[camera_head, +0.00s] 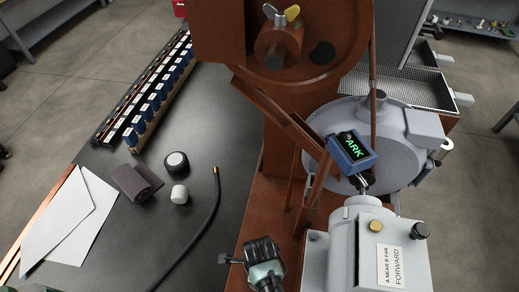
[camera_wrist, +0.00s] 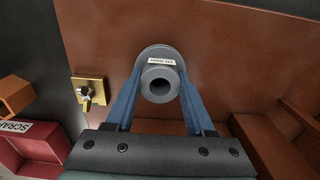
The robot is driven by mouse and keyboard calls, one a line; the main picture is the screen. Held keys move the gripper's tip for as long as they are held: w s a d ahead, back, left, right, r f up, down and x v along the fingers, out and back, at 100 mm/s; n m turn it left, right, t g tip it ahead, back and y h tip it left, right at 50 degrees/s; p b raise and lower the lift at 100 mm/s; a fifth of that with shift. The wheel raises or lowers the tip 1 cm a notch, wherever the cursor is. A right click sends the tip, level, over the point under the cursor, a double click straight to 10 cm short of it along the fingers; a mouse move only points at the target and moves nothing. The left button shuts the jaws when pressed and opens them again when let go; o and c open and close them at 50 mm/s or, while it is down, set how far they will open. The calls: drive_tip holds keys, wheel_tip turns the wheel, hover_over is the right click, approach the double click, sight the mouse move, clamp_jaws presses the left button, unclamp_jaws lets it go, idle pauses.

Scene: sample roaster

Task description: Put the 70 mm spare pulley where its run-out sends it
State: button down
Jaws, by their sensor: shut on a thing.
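In the wrist view my gripper (camera_wrist: 159,91) is shut on a grey round pulley (camera_wrist: 152,55), with one blue finger on each side. The pulley's dark bore faces the camera. It bears a small white label (camera_wrist: 161,62) whose lettering I cannot read surely. The pulley is over a brown surface; I cannot tell whether it touches it. A red bin marked SCRAP (camera_wrist: 35,150) is at lower left, apart from the pulley. In the head view a blue gauge (camera_head: 352,152) shows green letters reading PARK.
A grey motor box (camera_head: 375,250) labelled FORWARD stands at lower right in the head view. The dark bench (camera_head: 100,170) holds a rack of blue blocks (camera_head: 160,95), a cloth roll (camera_head: 137,182), a hose (camera_head: 205,225) and papers (camera_head: 70,222). A brass latch (camera_wrist: 88,90) shows beside my gripper.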

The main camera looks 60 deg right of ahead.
unclamp_jaws()
